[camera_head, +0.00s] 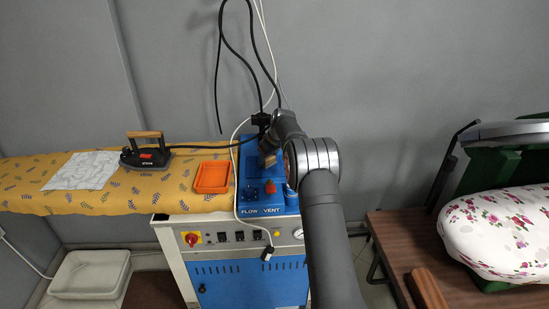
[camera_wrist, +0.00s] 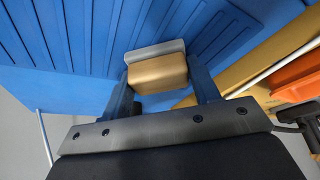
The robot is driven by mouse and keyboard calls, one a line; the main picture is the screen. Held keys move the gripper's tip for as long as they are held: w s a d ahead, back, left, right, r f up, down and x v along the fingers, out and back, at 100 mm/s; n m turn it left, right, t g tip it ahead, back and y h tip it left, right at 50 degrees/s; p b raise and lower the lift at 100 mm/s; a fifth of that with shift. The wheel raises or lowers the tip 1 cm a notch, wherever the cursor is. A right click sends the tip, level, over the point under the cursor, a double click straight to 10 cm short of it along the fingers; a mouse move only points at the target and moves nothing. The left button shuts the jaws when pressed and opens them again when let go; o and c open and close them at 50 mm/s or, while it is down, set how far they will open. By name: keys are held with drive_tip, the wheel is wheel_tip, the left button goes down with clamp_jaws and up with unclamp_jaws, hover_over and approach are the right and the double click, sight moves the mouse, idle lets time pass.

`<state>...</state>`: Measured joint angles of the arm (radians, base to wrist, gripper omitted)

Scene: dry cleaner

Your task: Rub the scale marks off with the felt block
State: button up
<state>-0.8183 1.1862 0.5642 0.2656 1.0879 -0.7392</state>
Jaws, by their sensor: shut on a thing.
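The felt block (camera_wrist: 157,74) has a tan body with a grey layer along its far edge in the wrist view. My gripper (camera_wrist: 160,82) is shut on it, with a blue finger at each side. In the head view my gripper (camera_head: 267,148) is over the blue top of the FLOW VENT unit (camera_head: 262,212), and a bit of the tan block (camera_head: 270,161) shows beneath it. The ridged blue surface (camera_wrist: 60,45) lies behind the block in the wrist view; I cannot tell whether they touch. I cannot make out any scale marks.
An orange tray (camera_head: 213,177) sits left of the unit on the yellow patterned ironing board (camera_head: 150,195). An iron (camera_head: 146,158) with a wooden handle and a patterned cloth (camera_head: 82,170) lie further left. Black and white cables hang behind and beside my arm.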

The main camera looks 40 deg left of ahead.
drive_tip(key=shift+s+a, duration=0.65)
drive_tip(key=shift+s, duration=0.05)
drive_tip(key=shift+a+r, duration=0.1)
drive_tip(key=shift+r, duration=3.95)
